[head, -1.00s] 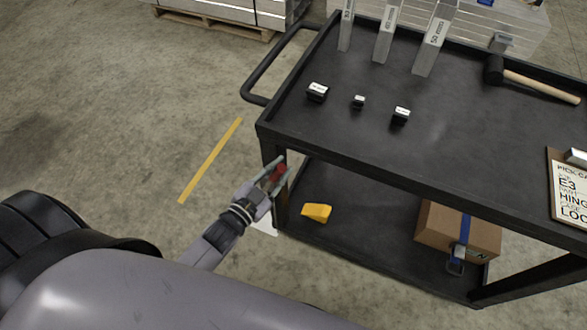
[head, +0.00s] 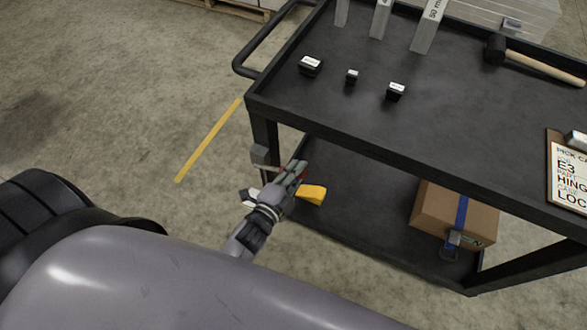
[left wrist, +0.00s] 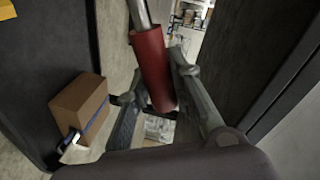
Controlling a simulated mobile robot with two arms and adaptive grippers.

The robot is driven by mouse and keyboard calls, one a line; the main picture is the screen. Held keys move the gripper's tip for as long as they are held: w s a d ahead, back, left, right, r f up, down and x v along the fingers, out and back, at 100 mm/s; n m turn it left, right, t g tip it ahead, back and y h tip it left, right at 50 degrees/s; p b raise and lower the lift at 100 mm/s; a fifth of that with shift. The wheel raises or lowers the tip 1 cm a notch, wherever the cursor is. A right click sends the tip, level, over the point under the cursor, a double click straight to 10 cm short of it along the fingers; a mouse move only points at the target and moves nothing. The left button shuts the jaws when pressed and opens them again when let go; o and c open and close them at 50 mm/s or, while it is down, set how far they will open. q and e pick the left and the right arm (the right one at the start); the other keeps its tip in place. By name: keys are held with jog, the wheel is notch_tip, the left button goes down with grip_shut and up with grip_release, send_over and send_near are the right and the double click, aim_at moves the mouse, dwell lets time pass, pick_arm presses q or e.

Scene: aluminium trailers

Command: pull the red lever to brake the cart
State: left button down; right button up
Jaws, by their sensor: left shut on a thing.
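The cart (head: 350,137) is black, with an upper and a lower shelf. The red lever (left wrist: 152,65) shows in the left wrist view as a red grip on a metal rod, between my left gripper's fingers (left wrist: 150,98). In the head view my left gripper (head: 295,170) is by the cart's near left leg and shut on the lever; the fingers hide most of the red. A grey metal piece (head: 262,157) shows at that leg. My right gripper is not in view.
A yellow object (head: 312,194) and a cardboard box (head: 455,212) with a blue strap are on the lower shelf. On top are small black blocks, metal bars, a mallet (head: 535,70) and a clipboard (head: 568,180).

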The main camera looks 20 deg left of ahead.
pick_arm(q)
jog(key=shift+d+f+m, duration=0.15)
jog(key=shift+f+m, duration=0.15)
jog(key=shift+f, duration=0.1)
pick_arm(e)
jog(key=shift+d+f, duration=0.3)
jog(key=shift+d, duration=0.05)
pick_arm(q)
jog(key=shift+s+f, duration=0.1)
jog(key=c, duration=1.8)
grip_release()
jog(key=o, duration=0.4)
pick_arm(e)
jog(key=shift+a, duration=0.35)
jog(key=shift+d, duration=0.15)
pick_arm(q)
jog(key=shift+s, duration=0.4)
jog(key=s, duration=0.3)
jog(key=s+r, duration=0.1)
jog(key=s, duration=0.3)
jog(key=s+a+r, duration=0.1)
jog(key=s, duration=0.3)
jog(key=shift+r, duration=0.15)
jog(key=shift+w, duration=0.1)
